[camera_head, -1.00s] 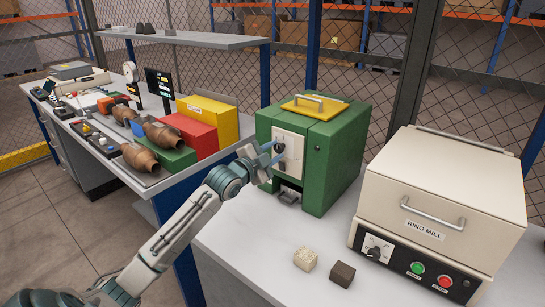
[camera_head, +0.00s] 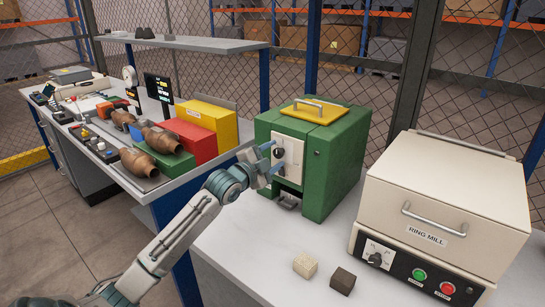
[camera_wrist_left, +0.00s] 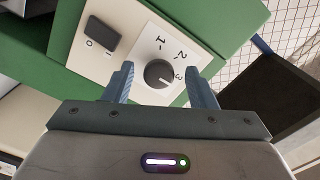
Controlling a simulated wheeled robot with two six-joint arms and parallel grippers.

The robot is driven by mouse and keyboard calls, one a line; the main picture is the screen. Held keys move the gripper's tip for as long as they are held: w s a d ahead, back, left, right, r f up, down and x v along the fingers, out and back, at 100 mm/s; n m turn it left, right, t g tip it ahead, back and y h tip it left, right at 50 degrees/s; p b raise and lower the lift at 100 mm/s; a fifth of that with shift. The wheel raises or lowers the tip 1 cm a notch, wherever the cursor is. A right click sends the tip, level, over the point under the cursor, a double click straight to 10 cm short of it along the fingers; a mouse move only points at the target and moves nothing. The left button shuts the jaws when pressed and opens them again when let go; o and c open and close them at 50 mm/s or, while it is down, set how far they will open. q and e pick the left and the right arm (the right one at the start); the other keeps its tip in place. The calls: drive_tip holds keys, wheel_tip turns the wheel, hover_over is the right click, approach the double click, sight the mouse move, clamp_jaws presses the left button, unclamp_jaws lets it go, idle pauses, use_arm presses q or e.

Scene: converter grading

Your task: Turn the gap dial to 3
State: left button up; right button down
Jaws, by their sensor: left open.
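The gap dial (camera_wrist_left: 158,73) is a round dark knob on a white plate marked 1, 2 and 3, on the front of a green machine (camera_head: 338,160). A light mark on the knob seems to lie on the side toward the 3. In the head view the dial (camera_head: 280,152) shows beside my fingers. My left gripper (camera_head: 274,158) is open at the plate. In the left wrist view its fingers (camera_wrist_left: 160,80) stand on either side of the dial, with gaps visible; contact cannot be told. My right gripper is not in view.
A black rocker switch (camera_wrist_left: 100,36) marked 0 and 1 sits beside the dial. A cream ring mill (camera_head: 440,190) stands to the right. Pale (camera_head: 305,265) and dark (camera_head: 343,280) blocks lie on the bench in front. A left bench (camera_head: 150,192) holds coloured boxes and brown converters.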

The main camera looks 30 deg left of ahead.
use_arm(q)
drive_tip(key=shift+s+r+p, duration=0.1)
drive_tip(key=shift+s+p, duration=0.2)
drive_tip(key=shift+s, duration=0.3)
drive_tip(key=s+p, duration=0.6)
drive_tip(key=s, duration=0.3)
drive_tip(key=shift+s+a+p, duration=0.3)
drive_tip(key=shift+a, duration=0.1)
drive_tip(key=shift+f, duration=0.2)
